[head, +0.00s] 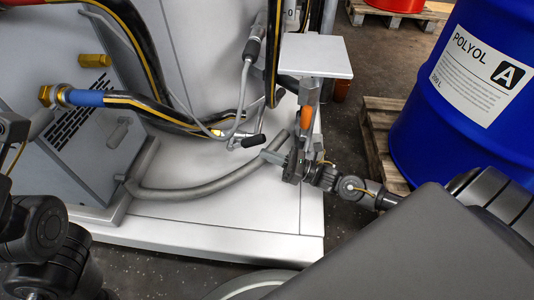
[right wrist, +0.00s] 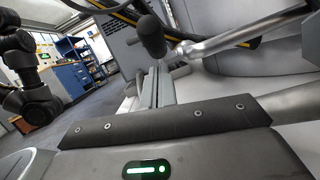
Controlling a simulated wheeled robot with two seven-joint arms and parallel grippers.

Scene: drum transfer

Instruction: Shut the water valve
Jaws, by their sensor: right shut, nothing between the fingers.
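A metal lever with a black grip (head: 253,140) stands out over the pale machine base, near the hoses. In the right wrist view its black grip (right wrist: 152,38) is close beyond my fingers, with the silver rod running off to the right. I take this lever to be the water valve's handle; its valve body is not clear. My right gripper (head: 271,156) is just below and right of the grip, pointing left. Its fingers (right wrist: 157,88) are together and empty, and they appear apart from the grip. My left arm shows at the lower left, but its gripper is out of view.
A thick grey hose (head: 190,191) curves across the base below the lever. A flat pale plate (head: 316,55) stands above my right gripper. A blue drum (head: 440,130) on a wooden pallet (head: 378,145) is at the right. A blue-sleeved hose (head: 85,98) joins the cabinet at the left.

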